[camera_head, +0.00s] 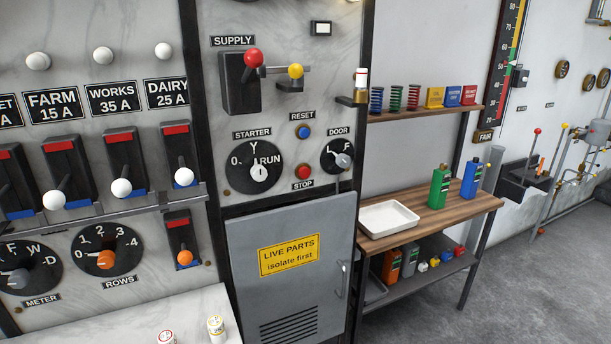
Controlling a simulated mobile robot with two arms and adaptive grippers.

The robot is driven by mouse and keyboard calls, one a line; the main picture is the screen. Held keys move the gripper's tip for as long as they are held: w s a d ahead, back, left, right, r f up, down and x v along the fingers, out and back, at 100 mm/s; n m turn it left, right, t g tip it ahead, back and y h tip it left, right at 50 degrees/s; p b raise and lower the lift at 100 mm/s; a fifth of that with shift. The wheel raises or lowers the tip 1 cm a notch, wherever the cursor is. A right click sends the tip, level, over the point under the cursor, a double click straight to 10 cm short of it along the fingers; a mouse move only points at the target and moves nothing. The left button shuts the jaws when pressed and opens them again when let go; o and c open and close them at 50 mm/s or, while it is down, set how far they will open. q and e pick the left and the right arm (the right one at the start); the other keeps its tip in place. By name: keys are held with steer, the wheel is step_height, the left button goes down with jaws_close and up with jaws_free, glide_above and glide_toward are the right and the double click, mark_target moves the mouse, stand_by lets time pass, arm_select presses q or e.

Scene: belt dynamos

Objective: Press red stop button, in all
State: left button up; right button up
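The red stop button (303,171) sits on the marble panel in the middle of the view, just above its STOP label (303,184). It is round, and I cannot tell whether it is pressed in. The blue reset button (303,132) is above it, under the RESET label (302,115). The starter dial (254,167) is to its left and the door dial (338,155) to its right. Neither of my grippers shows in the head view.
A grey cabinet door (290,250) with a yellow warning sign stands below the button. A red-knobbed supply lever (254,57) sticks out above. A wooden bench (440,212) with a white tray (388,218) is to the right. A pale ledge (130,322) is at lower left.

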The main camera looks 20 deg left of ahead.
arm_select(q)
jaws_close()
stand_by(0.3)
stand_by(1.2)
